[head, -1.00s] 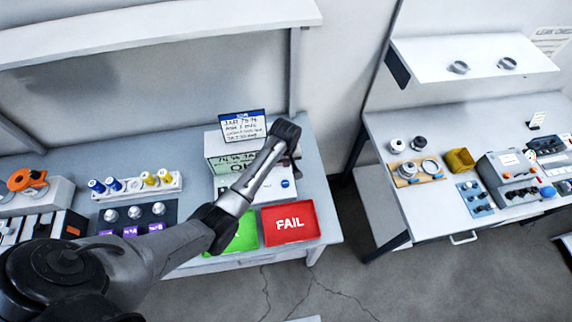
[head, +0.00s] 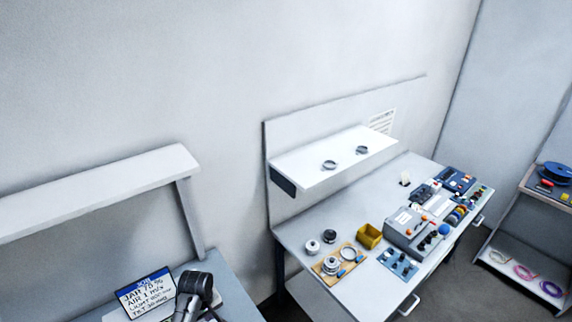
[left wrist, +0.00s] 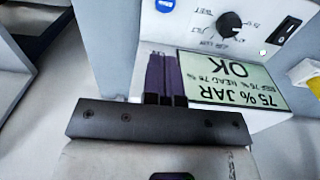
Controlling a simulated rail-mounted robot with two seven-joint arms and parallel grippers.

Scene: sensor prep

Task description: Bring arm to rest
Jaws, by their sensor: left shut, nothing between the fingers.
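My left gripper (left wrist: 164,75) is shut and empty in the left wrist view, its two slim fingers side by side. Just beyond the fingertips is a white instrument (left wrist: 205,30) with a black knob and a pale green display (left wrist: 232,80) reading "75 % JAR" and "OK", seen upside down. I cannot tell whether the fingers touch it. In the head view only a dark part of my left arm shows at the bottom, in front of a sign; the fingers are hidden there. My right gripper is in neither view.
The sign (head: 146,294) stands on the left bench (head: 232,287), under a shelf (head: 95,192). A right bench (head: 298,232) holds a yellow bin (head: 369,236), a wooden tray (head: 322,270) and a grey device (head: 409,232). A rack (head: 519,224) stands far right. A gap separates the benches.

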